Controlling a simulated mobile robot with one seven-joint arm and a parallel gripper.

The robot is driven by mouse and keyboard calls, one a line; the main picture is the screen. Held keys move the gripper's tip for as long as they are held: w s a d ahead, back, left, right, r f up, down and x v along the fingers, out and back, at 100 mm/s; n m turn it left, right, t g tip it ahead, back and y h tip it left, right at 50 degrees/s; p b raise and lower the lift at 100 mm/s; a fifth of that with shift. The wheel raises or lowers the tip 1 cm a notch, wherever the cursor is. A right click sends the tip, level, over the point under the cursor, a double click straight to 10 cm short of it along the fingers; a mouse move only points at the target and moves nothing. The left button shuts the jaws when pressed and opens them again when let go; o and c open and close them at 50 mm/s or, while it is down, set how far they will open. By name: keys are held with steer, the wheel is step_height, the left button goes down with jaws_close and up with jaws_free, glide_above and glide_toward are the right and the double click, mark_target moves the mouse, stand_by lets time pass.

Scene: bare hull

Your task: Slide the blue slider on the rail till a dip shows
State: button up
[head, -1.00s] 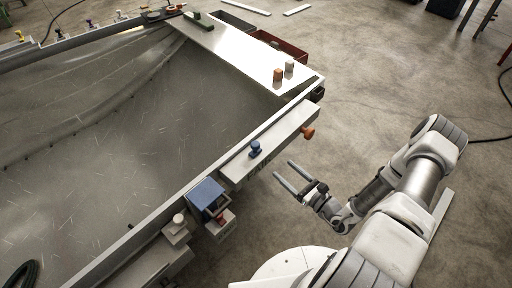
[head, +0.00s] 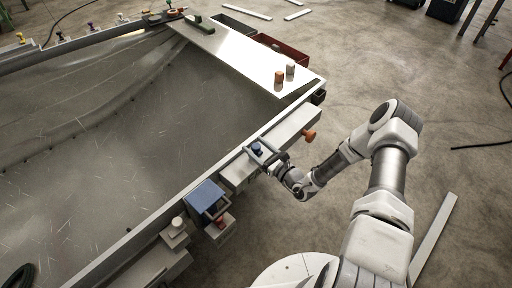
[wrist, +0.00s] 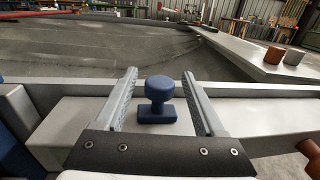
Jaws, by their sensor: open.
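The blue slider (wrist: 158,97) is a round knob on a small rectangular foot. It sits on top of the pale rail box (head: 292,130) fixed along the hull's near edge, and also shows in the head view (head: 257,149). My gripper (wrist: 161,88) is open, with one finger to each side of the slider and visible gaps on both sides. In the head view my gripper (head: 258,154) is over the rail at the knob. No dip shows on the part of the rail top in view; what lies under the slider's foot is hidden.
A blue box (head: 206,196) stands close to the left of the rail. Two small cylinders, one orange (head: 279,77) and one grey (head: 290,69), stand on the white board (head: 236,48) beyond.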

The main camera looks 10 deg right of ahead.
jaws_close()
stand_by(0.3)
stand_by(1.1)
